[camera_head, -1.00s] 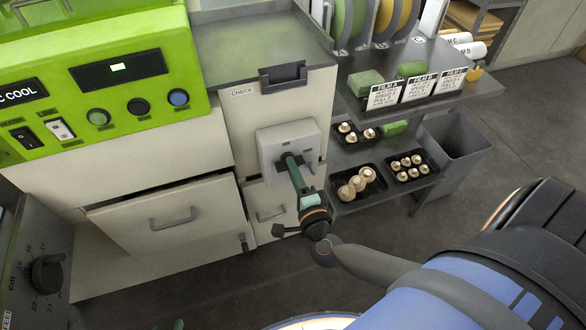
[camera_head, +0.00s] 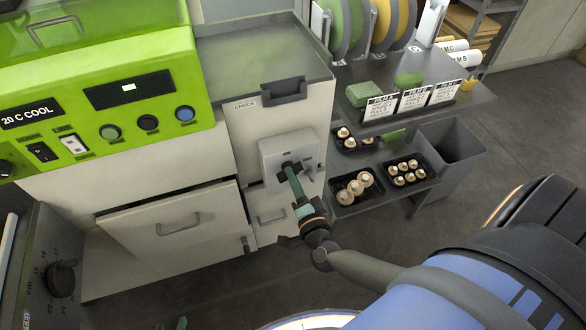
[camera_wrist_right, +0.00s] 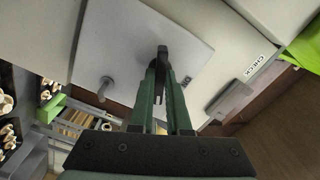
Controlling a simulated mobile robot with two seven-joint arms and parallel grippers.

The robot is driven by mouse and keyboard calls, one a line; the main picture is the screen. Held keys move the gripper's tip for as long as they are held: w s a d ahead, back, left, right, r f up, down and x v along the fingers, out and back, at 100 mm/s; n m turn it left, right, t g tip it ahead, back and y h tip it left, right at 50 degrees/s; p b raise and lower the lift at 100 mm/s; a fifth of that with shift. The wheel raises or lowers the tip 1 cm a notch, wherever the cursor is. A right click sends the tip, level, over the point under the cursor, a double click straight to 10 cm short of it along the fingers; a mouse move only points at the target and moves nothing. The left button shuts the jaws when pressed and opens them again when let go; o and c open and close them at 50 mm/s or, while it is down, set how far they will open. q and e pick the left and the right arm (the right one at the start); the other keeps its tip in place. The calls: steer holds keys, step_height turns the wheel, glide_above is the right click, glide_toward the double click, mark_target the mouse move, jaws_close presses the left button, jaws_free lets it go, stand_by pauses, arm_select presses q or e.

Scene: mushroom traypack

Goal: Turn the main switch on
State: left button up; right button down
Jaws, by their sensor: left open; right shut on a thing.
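The main switch is a grey box (camera_head: 272,155) on the front of the pale cabinet. Its dark handle (camera_wrist_right: 163,58) shows in the right wrist view, at an angle to the edges of the box face (camera_wrist_right: 120,45). My right gripper (camera_head: 287,168) reaches the switch with its green fingers. In the right wrist view the fingers (camera_wrist_right: 162,75) are shut on the handle. The fingers hide much of the handle in the head view. Only a green tip of my left gripper (camera_head: 182,323) shows at the bottom edge, away from the switch.
A green control panel (camera_head: 70,105) stands to the left, above a partly open drawer (camera_head: 175,230). A shelf (camera_head: 455,105) with film cards and mushroom trays (camera_head: 345,198) is to the right, beside a grey bin (camera_head: 470,165).

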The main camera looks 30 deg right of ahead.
steer(key=n+p, duration=0.5)
steer(key=n, duration=0.4)
steer(key=shift+n, duration=0.4)
steer(key=shift+p, duration=0.3)
steer(key=n+p, duration=0.1)
steer(key=n, duration=0.2)
steer(key=shift+n, duration=0.4)
steer(key=c, duration=0.9)
jaws_free()
